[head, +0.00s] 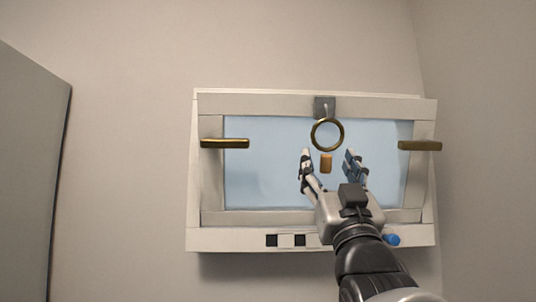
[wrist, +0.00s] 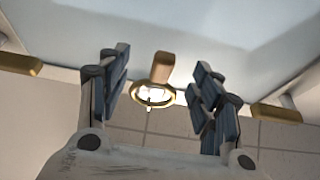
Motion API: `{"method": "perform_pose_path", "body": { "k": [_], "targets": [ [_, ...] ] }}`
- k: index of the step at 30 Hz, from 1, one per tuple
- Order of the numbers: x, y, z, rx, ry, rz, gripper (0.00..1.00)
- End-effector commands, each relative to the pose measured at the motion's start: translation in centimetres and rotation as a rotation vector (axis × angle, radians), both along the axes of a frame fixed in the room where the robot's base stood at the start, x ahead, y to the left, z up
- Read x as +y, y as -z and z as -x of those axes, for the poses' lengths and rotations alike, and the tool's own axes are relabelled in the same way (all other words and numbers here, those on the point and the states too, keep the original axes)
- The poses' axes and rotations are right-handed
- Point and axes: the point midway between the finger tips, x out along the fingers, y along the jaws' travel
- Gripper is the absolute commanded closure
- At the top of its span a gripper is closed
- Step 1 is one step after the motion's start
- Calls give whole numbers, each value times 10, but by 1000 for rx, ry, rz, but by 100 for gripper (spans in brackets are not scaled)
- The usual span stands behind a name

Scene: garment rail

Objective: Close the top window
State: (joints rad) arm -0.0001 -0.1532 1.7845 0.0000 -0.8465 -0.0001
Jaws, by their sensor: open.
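The top window (head: 280,105) is a white frame with a pale blue pane. Its sash seems to lean out from the frame at the top; how far I cannot tell. A brass ring (head: 327,134) hangs from a grey latch (head: 325,106) at the top middle, with a small wooden tab (head: 326,163) below it. My gripper (head: 328,155) is open and empty in front of the pane, its fingertips just below the ring in the head view. In the wrist view the ring (wrist: 153,95) and tab (wrist: 162,67) show between the open fingers (wrist: 162,60); contact cannot be told.
Brass bars stick out at the left (head: 225,143) and right (head: 420,146) of the sash. A blue knob (head: 392,239) and dark squares (head: 285,240) sit on the lower ledge. A grey panel (head: 30,170) stands far left. The wall between is bare.

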Motion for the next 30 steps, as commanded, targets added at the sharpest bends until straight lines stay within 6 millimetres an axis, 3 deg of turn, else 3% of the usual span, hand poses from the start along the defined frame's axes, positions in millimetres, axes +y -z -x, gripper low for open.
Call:
{"method": "perform_pose_path", "body": {
  "k": [5,14,30],
  "targets": [
    [0,-10,-10,2,0,0,41],
    [0,-11,-12,1,0,0,41],
    [0,-12,-11,-1,0,0,76]
  ]
}}
